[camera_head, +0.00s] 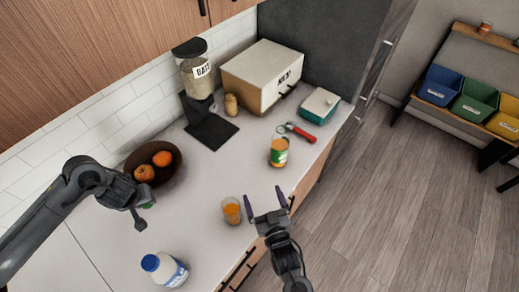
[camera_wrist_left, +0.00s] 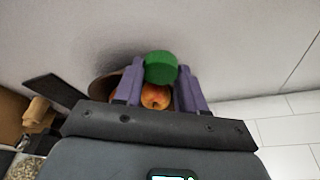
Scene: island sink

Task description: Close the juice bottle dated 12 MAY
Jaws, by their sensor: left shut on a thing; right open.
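My left gripper (camera_wrist_left: 160,88) is shut on a green cap (camera_wrist_left: 160,67), which shows between its purple fingertips in the left wrist view. In the head view only a sliver of the cap (camera_head: 149,205) shows under the left hand, in front of the fruit bowl. A container with orange contents and a green and yellow label (camera_head: 278,152) stands upright on the counter, with no cap visible on it. It looks like the juice bottle, but no date is readable. My right gripper (camera_head: 265,203) is open and empty near the counter's front edge, right of a glass.
A glass of orange liquid (camera_head: 231,211) and a white bottle with a blue cap (camera_head: 165,269) stand on the counter. A fruit bowl (camera_head: 174,174), oats dispenser (camera_head: 196,75), bread box (camera_head: 262,72), red-handled tool (camera_head: 297,132) and teal box (camera_head: 319,105) are farther back.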

